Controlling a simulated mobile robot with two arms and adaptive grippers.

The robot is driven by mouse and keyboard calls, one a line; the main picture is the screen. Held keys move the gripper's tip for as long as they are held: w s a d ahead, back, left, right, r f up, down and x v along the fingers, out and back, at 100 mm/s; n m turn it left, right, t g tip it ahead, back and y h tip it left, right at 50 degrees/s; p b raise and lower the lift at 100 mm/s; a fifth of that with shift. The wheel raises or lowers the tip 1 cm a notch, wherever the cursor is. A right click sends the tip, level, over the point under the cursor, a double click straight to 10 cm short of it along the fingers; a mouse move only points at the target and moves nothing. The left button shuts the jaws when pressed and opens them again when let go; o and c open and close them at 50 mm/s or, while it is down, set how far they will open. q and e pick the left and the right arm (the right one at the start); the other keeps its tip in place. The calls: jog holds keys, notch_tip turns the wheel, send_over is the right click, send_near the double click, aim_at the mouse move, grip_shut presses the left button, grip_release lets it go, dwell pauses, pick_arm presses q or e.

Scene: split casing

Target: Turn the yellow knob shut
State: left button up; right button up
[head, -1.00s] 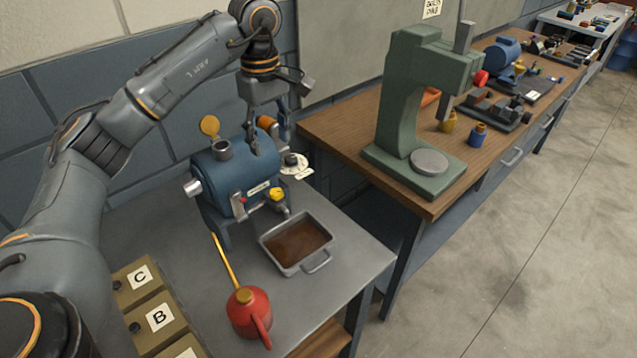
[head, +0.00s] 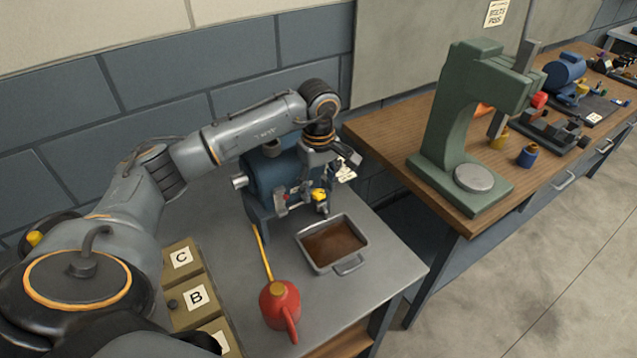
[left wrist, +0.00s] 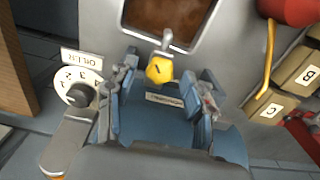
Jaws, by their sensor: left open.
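Contact is not visible. My right gripper is not in view.
A metal tray of brown liquid (head: 335,242) stands below the knob. A red oil can (head: 280,303) and lettered boxes (head: 187,285) are nearer. A numbered dial (left wrist: 78,93) is beside the casing. A green press (head: 455,130) stands on the wooden bench at right.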

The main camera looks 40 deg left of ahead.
pick_arm(q)
jog(key=shift+f, duration=0.2)
jog(key=shift+c, duration=0.4)
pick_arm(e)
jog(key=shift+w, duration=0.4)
pick_arm(q)
grip_shut()
jog(key=m+b, duration=0.3)
jog(key=shift+f+b, duration=0.15)
jog(key=shift+b, duration=0.2)
jog(key=m+b, duration=0.2)
jog(key=m, duration=0.1)
jog(key=shift+m+b, duration=0.6)
jog(key=shift+m, duration=0.2)
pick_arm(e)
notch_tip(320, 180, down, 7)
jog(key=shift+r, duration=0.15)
pick_arm(q)
jog(key=shift+r, duration=0.2)
jog(key=shift+o, duration=0.4)
grip_release()
